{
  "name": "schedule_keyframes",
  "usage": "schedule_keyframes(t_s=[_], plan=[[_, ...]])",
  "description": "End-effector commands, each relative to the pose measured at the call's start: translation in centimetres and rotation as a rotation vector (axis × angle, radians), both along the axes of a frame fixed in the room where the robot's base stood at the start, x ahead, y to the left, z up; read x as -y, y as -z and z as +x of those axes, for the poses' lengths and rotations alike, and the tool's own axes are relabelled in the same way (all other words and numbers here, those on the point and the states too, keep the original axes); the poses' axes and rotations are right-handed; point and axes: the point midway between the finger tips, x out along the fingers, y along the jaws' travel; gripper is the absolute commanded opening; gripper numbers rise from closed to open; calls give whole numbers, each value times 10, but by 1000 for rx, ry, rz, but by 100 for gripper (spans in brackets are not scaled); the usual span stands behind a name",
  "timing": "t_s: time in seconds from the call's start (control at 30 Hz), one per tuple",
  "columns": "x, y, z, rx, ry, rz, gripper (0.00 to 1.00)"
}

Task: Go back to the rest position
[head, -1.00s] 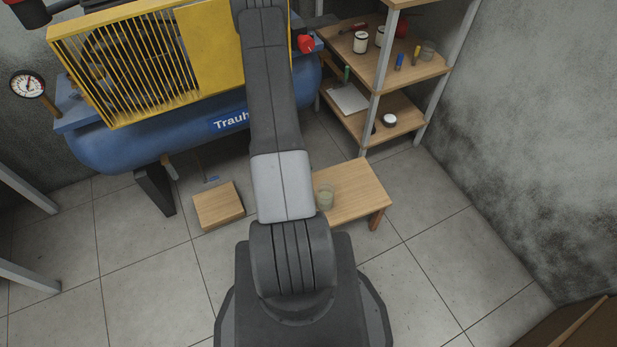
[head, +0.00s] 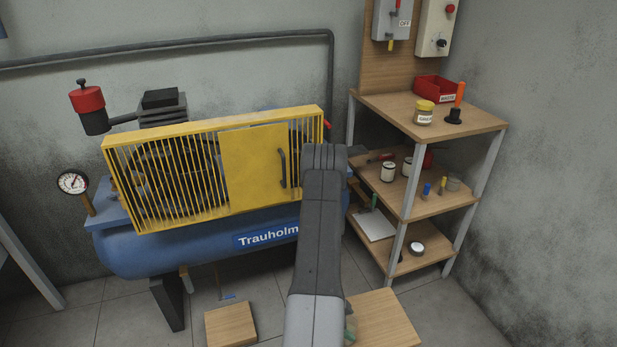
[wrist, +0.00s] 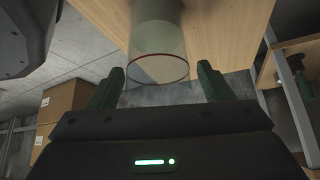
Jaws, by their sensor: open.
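My gripper (wrist: 158,86) shows in the wrist view with its two dark green fingers spread apart and nothing clasped between them. A clear glass (wrist: 158,66) with pale greenish contents is just beyond the fingertips, in line with the gap. The wooden top of a low table (wrist: 225,30) is behind the glass. In the head view the glass (head: 350,328) is partly hidden behind my arm, on the low wooden table (head: 385,320). My gripper is hidden in the head view.
A blue compressor (head: 150,248) with a yellow guard (head: 250,170) stands at the left. A wooden shelf unit (head: 470,120) with jars and tools stands at the right by the wall. A small wooden block (head: 230,324) is on the floor. Tiled floor is open at lower left.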

Motion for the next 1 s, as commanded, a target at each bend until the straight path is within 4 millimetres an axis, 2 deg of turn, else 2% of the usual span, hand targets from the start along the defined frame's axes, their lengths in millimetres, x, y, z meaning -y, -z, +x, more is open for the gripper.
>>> schedule_keyframes(t_s=[0.03,0.2,0.57,0.77,0.9,0.93,1.0], plan=[[0,-9,-1,0,1,0,74],[0,-19,-1,-1,0,0,74],[0,-20,-1,-2,0,0,74],[0,-6,-1,-4,0,0,74],[0,18,-2,-5,0,0,74],[-2,15,-1,-2,-1,0,74],[-10,-6,1,1,-3,-1,74]])
